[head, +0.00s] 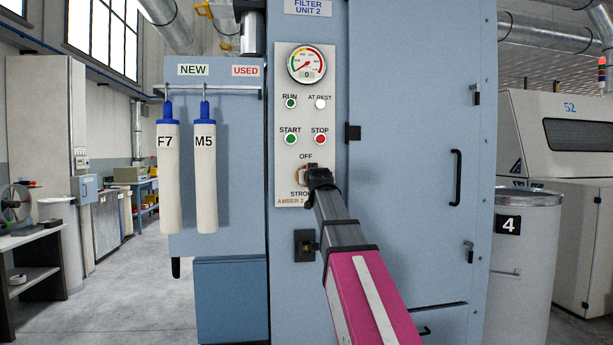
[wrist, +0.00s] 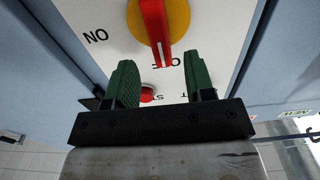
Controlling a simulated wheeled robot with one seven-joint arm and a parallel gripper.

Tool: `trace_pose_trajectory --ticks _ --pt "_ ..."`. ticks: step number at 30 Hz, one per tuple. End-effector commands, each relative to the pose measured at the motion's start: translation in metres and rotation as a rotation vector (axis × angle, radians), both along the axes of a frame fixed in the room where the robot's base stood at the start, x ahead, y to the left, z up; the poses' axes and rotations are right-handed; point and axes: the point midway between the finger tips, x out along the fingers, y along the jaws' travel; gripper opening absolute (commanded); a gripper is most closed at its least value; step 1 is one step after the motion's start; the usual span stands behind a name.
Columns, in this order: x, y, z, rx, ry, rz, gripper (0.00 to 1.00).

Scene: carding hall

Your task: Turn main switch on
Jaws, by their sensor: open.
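The main switch (head: 300,175) is a red handle on a yellow round plate, low on the white control panel of the filter unit. In the wrist view its red handle (wrist: 154,30) points toward the OFF mark; ON is lettered to one side. My gripper (head: 316,176) is at the switch in the head view and hides much of it. In the wrist view my gripper (wrist: 160,60) is open, its green fingers spread on either side of the handle's end. I cannot tell whether they touch it or how deep they reach.
The STOP button (head: 320,139) and START button (head: 291,139) sit just above the switch; a gauge (head: 307,64) is higher up. Two filter bags (head: 206,170) hang on the left. A black latch (head: 305,245) is below the panel. A bin (head: 525,250) stands at right.

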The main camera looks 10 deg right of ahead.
Motion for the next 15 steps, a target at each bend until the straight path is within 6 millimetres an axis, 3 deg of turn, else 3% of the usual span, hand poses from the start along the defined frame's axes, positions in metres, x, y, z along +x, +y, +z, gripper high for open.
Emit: trace_pose_trajectory --ticks 1,6,15 --pt "0.014 0.0 0.001 0.0 0.001 0.0 0.49" --pt "0.045 0.0 0.001 0.0 0.001 0.0 0.49" --pt "0.067 0.0 0.0 0.0 0.0 0.0 0.49"
